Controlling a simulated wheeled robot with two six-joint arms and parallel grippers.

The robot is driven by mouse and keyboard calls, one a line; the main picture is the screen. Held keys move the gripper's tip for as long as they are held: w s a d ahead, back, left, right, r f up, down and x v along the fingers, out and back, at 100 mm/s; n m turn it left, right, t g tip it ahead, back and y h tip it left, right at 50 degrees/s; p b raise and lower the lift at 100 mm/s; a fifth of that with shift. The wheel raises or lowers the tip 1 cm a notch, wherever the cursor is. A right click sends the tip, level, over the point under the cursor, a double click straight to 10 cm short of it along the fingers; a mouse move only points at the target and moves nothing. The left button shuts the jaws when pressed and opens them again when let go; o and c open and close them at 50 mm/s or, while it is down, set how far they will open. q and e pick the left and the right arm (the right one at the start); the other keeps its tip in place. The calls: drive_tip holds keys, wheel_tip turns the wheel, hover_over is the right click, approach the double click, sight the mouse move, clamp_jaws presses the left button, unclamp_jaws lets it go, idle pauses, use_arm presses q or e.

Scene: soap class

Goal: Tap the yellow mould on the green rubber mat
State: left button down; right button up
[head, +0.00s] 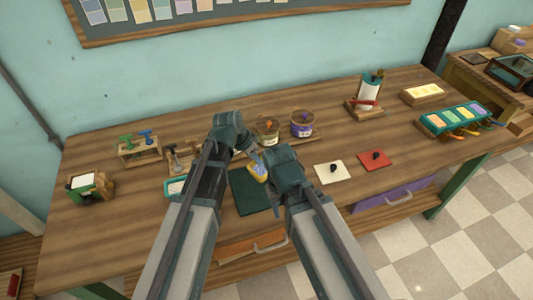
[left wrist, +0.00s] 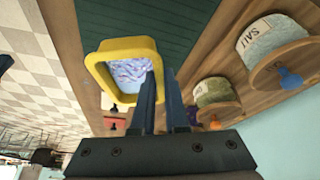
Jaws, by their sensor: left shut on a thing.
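The yellow mould (head: 257,171) is a small open frame with a blue and purple swirled filling. My left gripper (head: 253,157) is shut on its rim, and the mould shows tilted in the left wrist view (left wrist: 106,50). The green rubber mat (head: 249,197) lies flat at the table's front, also behind the mould in the left wrist view (left wrist: 200,28). The mould is over the mat's upper right part; I cannot tell whether they touch.
Two tubs, one beige (head: 268,130) and one purple (head: 302,125), stand behind the grippers. A cream square (head: 325,177) and a red square (head: 368,163), each with a black piece, lie to the right. A tool rack (head: 138,153) stands at left.

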sight(257, 171)
use_arm(q)
drive_tip(key=shift+w+d, duration=0.1)
drive_tip(key=shift+f, duration=0.15)
drive_tip(key=shift+f+b, duration=1.6)
drive_tip(key=shift+b, duration=0.2)
idle(0.9)
idle(0.6)
wheel_tip(257, 171, down, 4)
drive_tip(key=b, duration=0.3)
drive_tip(key=shift+r+b, duration=0.2)
drive_tip(key=shift+b, duration=0.1)
drive_tip(key=shift+r, duration=0.1)
